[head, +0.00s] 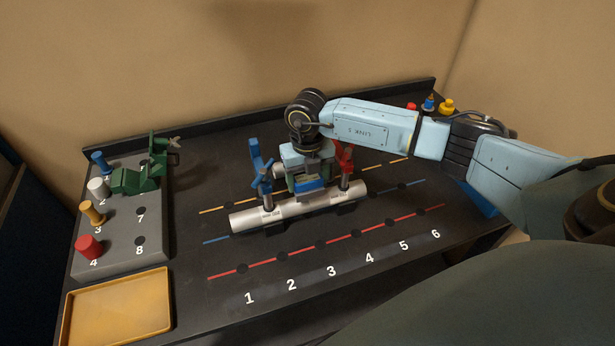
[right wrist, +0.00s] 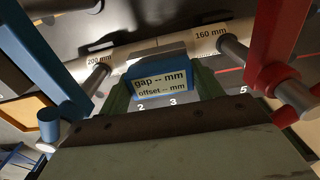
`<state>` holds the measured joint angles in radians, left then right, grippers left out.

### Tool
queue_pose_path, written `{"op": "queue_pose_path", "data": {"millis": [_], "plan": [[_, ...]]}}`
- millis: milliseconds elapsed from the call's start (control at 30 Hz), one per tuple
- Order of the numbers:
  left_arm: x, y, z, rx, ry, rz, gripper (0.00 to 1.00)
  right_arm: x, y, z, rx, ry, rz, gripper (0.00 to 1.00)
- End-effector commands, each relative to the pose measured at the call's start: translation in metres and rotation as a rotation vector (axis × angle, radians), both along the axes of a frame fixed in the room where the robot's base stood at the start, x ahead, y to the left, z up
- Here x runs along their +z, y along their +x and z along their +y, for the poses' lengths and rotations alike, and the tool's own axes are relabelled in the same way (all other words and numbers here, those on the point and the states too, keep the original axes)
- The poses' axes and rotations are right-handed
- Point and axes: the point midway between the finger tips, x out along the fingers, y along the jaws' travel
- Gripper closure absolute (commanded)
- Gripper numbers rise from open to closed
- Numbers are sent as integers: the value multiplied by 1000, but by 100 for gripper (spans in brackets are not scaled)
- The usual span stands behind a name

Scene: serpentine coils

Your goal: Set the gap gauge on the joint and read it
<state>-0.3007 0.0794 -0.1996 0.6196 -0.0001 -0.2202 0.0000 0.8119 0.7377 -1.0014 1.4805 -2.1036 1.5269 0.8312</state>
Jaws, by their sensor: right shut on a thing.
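The gap gauge (head: 311,184) is a small blue block with a label screen, in my right gripper (head: 308,180) above the pipe line. In the right wrist view the gauge (right wrist: 160,83) sits between two green fingers, and its screen shows dashes for gap and offset. Beyond it lie two silver pipes, the left pipe (right wrist: 103,64) labelled 200 mm and the right pipe (right wrist: 215,41) labelled 160 mm. I cannot tell whether the gauge touches the pipes. My left gripper is not in view.
A blue clamp (head: 261,167) and a red clamp (head: 343,160) stand close on either side of my right gripper. A grey rack (head: 119,247) with coloured pegs and a green tool (head: 139,178) is at left. A yellow tray (head: 118,308) lies in front of it.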

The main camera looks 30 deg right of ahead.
Motion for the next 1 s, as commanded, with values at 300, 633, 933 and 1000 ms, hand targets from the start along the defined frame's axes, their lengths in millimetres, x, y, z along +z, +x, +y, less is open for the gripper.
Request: {"op": "queue_pose_path", "data": {"millis": [300,633,933,1000], "plan": [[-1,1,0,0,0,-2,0,-1,1,0,0,1,-1,61],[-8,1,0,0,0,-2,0,-10,1,0,0,0,0,61],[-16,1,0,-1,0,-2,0,-21,0,0,0,1,0,61],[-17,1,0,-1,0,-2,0,-22,0,0,0,1,0,61]]}}
